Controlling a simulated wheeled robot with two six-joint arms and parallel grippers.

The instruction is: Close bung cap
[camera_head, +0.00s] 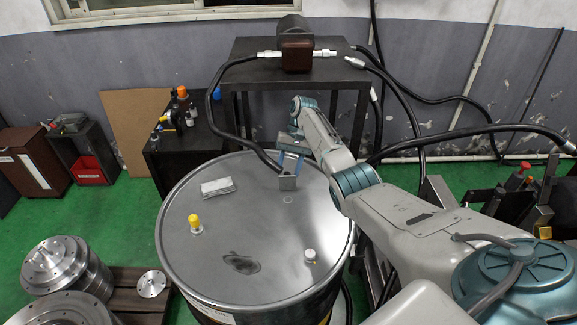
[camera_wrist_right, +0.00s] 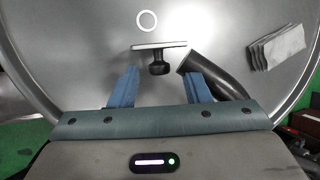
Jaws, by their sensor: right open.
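A steel drum (camera_head: 180,252) has a grey lid with fittings on it. A small grey plate (camera_head: 287,183) stands upright on the lid near the back; in the right wrist view it shows edge-on with a dark knob (camera_wrist_right: 158,66) on the side towards me. I cannot tell for certain whether it is the bung cap. A pale ring (camera_wrist_right: 147,21) lies on the lid beyond it. My right gripper (camera_wrist_right: 160,86) is open and empty, its blue fingers on either side of the knob's line and short of it. It also shows in the head view (camera_head: 289,160). My left gripper is out of view.
A black hose (camera_wrist_right: 215,77) reaches the lid right beside the plate. A yellow cap (camera_head: 195,222), a white cap (camera_head: 310,254) and folded grey cloth (camera_head: 217,187) are on the lid. A dark table (camera_head: 250,73) with a pump (camera_head: 295,50) stands behind.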

